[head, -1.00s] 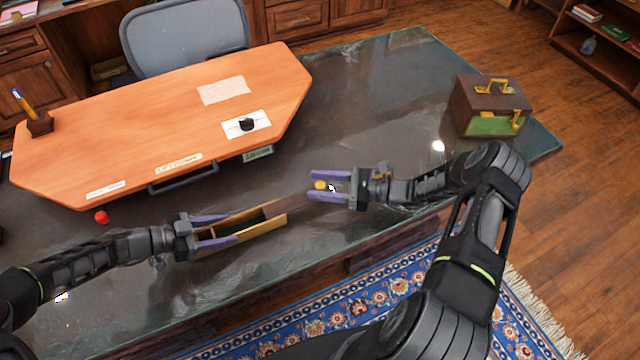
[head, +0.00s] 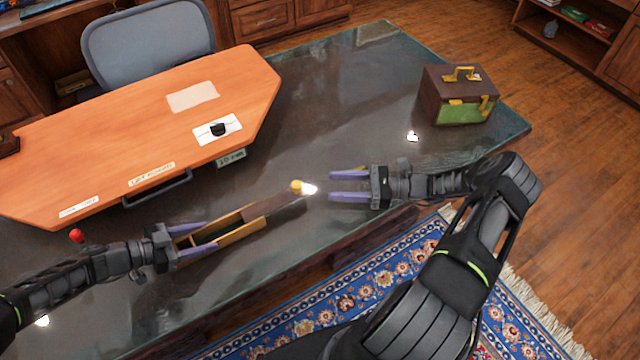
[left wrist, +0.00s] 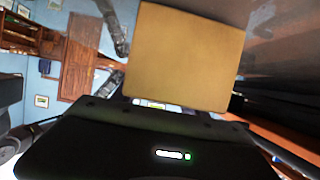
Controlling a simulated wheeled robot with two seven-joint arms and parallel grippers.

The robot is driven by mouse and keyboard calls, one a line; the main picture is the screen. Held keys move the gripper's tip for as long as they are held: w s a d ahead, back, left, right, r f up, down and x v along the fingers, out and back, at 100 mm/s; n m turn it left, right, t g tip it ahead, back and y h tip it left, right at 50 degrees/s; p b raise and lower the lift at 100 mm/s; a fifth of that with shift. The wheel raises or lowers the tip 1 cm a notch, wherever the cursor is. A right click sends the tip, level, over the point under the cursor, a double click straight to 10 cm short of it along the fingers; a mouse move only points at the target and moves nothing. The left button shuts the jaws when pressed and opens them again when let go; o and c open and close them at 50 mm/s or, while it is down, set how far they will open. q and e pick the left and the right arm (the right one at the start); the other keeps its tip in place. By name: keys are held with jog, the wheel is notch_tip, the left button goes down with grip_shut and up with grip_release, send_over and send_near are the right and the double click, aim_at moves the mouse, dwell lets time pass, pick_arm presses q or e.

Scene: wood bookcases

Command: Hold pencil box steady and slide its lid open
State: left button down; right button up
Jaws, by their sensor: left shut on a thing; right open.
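The pencil box (head: 240,234) is a long wooden box lying on the dark glass-topped desk in the head view. Its brown lid (head: 272,206) sticks out past the box's right end, leaving the left part of the inside uncovered. A yellow knob (head: 296,187) sits at the lid's far right end. My left gripper (head: 208,238) is shut on the box's left end. A tan flat face of the box (left wrist: 190,55) fills the middle of the left wrist view. My right gripper (head: 348,185) is open and empty, to the right of the knob and apart from it.
An orange wooden board (head: 130,130) with labels and a black handle lies behind the box. A red ball-like knob (head: 76,236) is near my left arm. A brown and green case (head: 458,95) stands at the back right. Desk between the case and board is clear.

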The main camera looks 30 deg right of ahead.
dwell(0.4)
pick_arm(q)
jog(key=c, duration=0.5)
grip_release()
jog(key=v, duration=1.2)
jog(key=shift+f, duration=0.1)
